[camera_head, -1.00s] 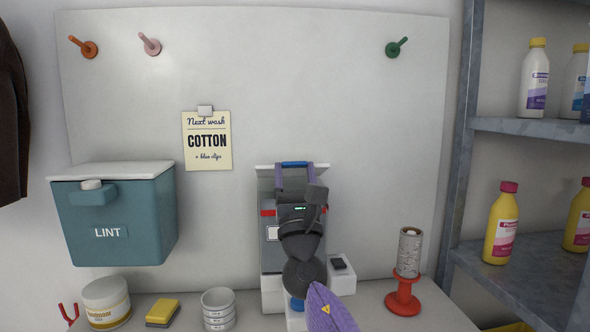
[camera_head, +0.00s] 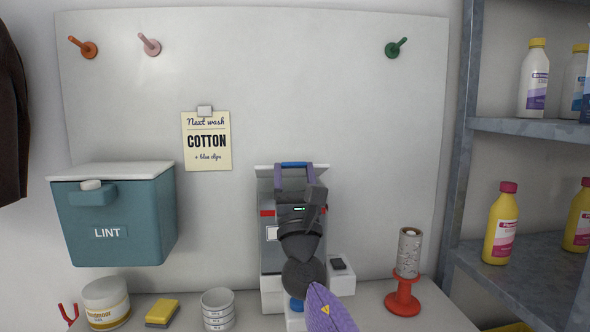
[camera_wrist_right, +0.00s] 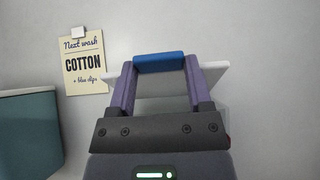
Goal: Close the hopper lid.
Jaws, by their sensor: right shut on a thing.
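The hopper lid (camera_head: 264,172) is a pale panel at the top of the grey dispenser (camera_head: 271,250) on the counter. In the right wrist view the lid (camera_wrist_right: 213,76) shows behind my fingers, and a blue bar (camera_wrist_right: 160,63) spans between the fingertips. My right gripper (camera_head: 294,168) has purple fingers shut on this blue bar, which appears to be the lid's handle. The lid looks raised, but its exact angle is hard to tell. My right arm hides the dispenser's middle. My left gripper is not in view.
A teal lint bin (camera_head: 140,225) hangs at left. A white jar (camera_head: 105,303), yellow sponge (camera_head: 163,310) and stacked white cups (camera_head: 217,309) stand on the counter. A red stand with a roll (camera_head: 404,298) is right of the dispenser. A metal shelf (camera_head: 515,265) holds bottles at far right.

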